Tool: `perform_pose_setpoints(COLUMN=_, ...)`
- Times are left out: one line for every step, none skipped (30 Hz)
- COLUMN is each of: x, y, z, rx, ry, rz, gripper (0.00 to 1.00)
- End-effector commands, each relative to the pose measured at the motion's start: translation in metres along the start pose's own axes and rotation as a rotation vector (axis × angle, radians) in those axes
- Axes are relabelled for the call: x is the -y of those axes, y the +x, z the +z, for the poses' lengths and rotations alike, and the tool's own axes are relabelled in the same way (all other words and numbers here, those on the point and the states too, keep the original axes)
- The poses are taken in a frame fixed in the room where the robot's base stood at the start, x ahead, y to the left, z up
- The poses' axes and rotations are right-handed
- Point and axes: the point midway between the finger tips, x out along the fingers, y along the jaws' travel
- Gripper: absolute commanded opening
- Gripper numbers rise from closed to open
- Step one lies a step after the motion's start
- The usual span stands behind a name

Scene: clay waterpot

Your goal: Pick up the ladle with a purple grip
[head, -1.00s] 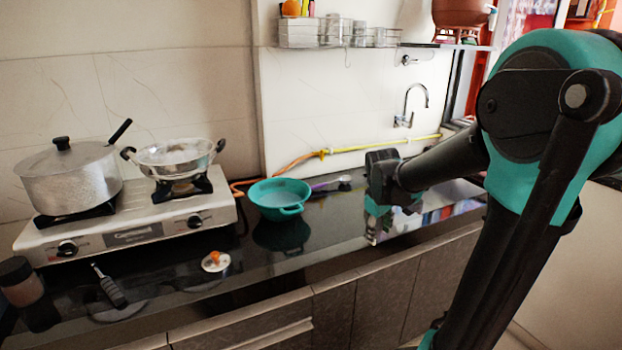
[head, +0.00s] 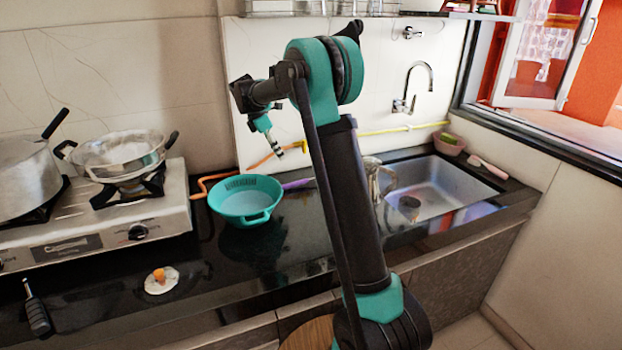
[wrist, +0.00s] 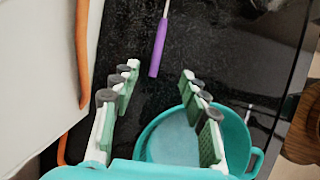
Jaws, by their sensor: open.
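The ladle's purple grip (wrist: 158,48) lies on the black counter in the wrist view, just beyond and between my fingertips. Its thin metal shaft runs out of the top of that view, so the bowl end is not seen there. In the head view the purple grip (head: 297,184) shows just right of the teal basin, and my arm hides the rest of the ladle. My gripper (wrist: 159,80) is open and empty, with two fingers spread apart. In the head view it hangs above the counter behind the basin.
The teal basin (head: 245,198) sits close to the grip, partly below my right finger in the wrist view. An orange hose (head: 205,183) runs along the wall. The stove (head: 95,238) with pots stands left, the sink (head: 440,190) right. A small white lid (head: 161,281) lies in front.

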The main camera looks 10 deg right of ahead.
Motion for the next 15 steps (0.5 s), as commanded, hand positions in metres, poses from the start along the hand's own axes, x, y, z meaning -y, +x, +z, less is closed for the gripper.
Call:
perform_pose_setpoints(x=0.0, y=0.011, z=0.001, rx=0.0, ry=0.002, rz=0.0, gripper=0.45)
perform_pose_setpoints(x=0.0, y=0.017, z=0.001, rx=0.0, ry=0.003, rz=0.0, gripper=0.45)
perform_pose_setpoints(x=0.0, y=0.025, z=0.001, rx=0.0, ry=0.004, rz=0.0, gripper=0.45)
perform_pose_setpoints(x=0.0, y=0.031, z=0.001, rx=0.0, ry=0.004, rz=0.0, gripper=0.45)
perform_pose_setpoints(x=0.0, y=0.037, z=0.001, rx=0.0, ry=0.004, rz=0.0, gripper=0.45)
perform_pose_setpoints(x=0.0, y=0.045, z=0.001, rx=0.0, ry=0.004, rz=0.001, gripper=0.45)
perform_pose_setpoints(x=0.0, y=0.051, z=0.001, rx=0.0, ry=0.004, rz=0.001, gripper=0.45)
perform_pose_setpoints(x=0.0, y=0.057, z=0.001, rx=-0.001, ry=0.004, rz=0.001, gripper=0.45)
perform_pose_setpoints(x=-0.001, y=0.065, z=0.001, rx=-0.001, ry=0.004, rz=0.001, gripper=0.45)
perform_pose_setpoints(x=-0.001, y=0.071, z=0.001, rx=-0.001, ry=0.004, rz=0.001, gripper=0.45)
perform_pose_setpoints(x=0.0, y=0.076, z=0.001, rx=-0.001, ry=0.004, rz=0.0, gripper=0.45)
perform_pose_setpoints(x=0.0, y=0.083, z=0.001, rx=-0.001, ry=0.004, rz=0.0, gripper=0.45)
perform_pose_setpoints(x=0.0, y=0.087, z=0.001, rx=-0.001, ry=0.005, rz=0.0, gripper=0.45)
perform_pose_setpoints(x=0.0, y=0.091, z=0.001, rx=-0.001, ry=0.005, rz=0.0, gripper=0.45)
perform_pose_setpoints(x=0.0, y=0.095, z=0.001, rx=-0.001, ry=0.005, rz=0.0, gripper=0.45)
